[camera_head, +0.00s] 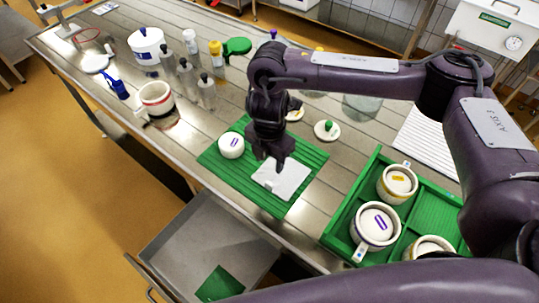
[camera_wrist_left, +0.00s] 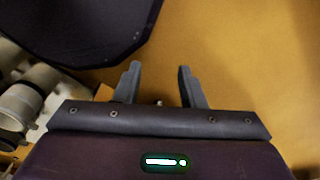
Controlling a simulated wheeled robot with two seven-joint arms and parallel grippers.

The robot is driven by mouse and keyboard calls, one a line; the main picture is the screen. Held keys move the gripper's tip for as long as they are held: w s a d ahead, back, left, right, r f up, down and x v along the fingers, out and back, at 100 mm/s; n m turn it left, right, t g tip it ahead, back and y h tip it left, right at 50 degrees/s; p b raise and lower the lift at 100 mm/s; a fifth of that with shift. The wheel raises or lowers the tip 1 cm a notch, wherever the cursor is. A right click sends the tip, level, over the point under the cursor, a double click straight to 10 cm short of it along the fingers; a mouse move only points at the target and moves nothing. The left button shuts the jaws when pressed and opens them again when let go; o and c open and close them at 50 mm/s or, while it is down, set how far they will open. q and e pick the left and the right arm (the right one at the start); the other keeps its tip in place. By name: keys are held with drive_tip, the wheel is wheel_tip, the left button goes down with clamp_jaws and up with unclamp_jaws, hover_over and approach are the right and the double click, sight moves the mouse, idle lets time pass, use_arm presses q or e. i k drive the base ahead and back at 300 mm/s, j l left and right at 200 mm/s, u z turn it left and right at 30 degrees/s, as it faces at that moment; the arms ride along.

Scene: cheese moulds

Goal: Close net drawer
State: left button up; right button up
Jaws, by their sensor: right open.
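The net drawer (camera_head: 190,240) is a grey metal drawer under the table's front edge, pulled out over the floor. Its bar handle (camera_head: 150,278) is at its lower left. My right gripper (camera_head: 272,160) points down over the white cloth (camera_head: 282,179) on the green mat (camera_head: 226,168), with jaws open; contact with the cloth cannot be told. My left gripper (camera_wrist_left: 158,72) shows in the left wrist view, its fingers apart and empty over the orange floor. The drawer is not recognisable there.
A lidded white mould (camera_head: 231,146) stands on the mat. A green tray (camera_head: 333,237) with several moulds stands at right. Bottles (camera_head: 206,92), a tub (camera_head: 147,46) and a banded pot (camera_head: 157,99) stand at the back left. The floor (camera_head: 60,200) at left is clear.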

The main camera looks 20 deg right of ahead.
sight(203, 237)
drive_tip(key=k, duration=1)
